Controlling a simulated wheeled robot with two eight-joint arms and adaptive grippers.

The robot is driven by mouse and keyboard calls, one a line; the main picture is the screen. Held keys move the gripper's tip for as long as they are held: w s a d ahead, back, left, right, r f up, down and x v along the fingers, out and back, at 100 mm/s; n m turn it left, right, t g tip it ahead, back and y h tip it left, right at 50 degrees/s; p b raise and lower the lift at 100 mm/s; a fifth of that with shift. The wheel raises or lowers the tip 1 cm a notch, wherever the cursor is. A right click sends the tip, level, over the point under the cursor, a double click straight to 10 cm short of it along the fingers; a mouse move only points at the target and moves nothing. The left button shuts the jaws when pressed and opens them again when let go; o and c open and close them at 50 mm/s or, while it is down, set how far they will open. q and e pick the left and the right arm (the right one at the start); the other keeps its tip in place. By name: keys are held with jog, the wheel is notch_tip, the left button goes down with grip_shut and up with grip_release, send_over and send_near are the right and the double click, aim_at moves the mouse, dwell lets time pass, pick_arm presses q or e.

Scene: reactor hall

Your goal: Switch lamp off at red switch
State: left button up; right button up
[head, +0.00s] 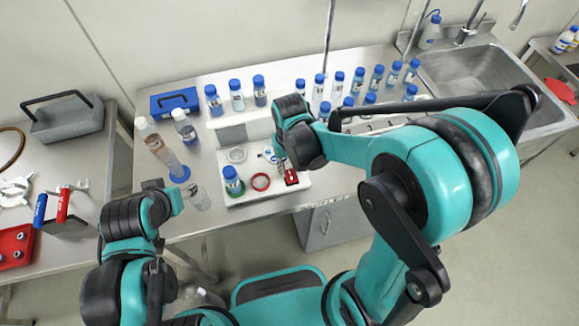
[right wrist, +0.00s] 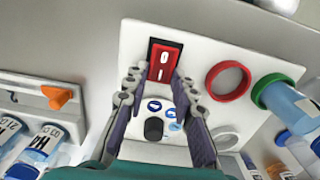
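The red rocker switch (head: 291,177) sits at the front right corner of a white panel (head: 244,198) on the steel bench. In the right wrist view the red switch (right wrist: 165,63) has a black frame and white O and I marks. My right gripper (head: 283,158) is above the panel beside the switch; in its wrist view the two fingers (right wrist: 157,82) are apart, one on each side of the switch's lower part, with nothing between them. I cannot tell whether they touch it. My left gripper (head: 172,197) is at the bench's front left edge, its fingers unclear. No lamp is clearly seen.
A black knob (right wrist: 153,128) with blue labels, a red ring (head: 260,182) and a blue-capped bottle (head: 233,182) in a green ring are on the panel. Several bottles stand behind it. A sink (head: 478,70) is at the right.

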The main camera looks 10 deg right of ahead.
aim_at(293, 179)
grip_shut()
jog(key=shift+s+t, duration=0.25)
jog(key=shift+t, duration=0.75)
jog(key=o, duration=0.9)
grip_release()
jog(key=shift+c, duration=0.2)
jog(key=shift+r, duration=0.1)
notch_tip(293, 179, up, 12)
jog(key=s, duration=0.2)
jog(key=shift+d, duration=0.15)
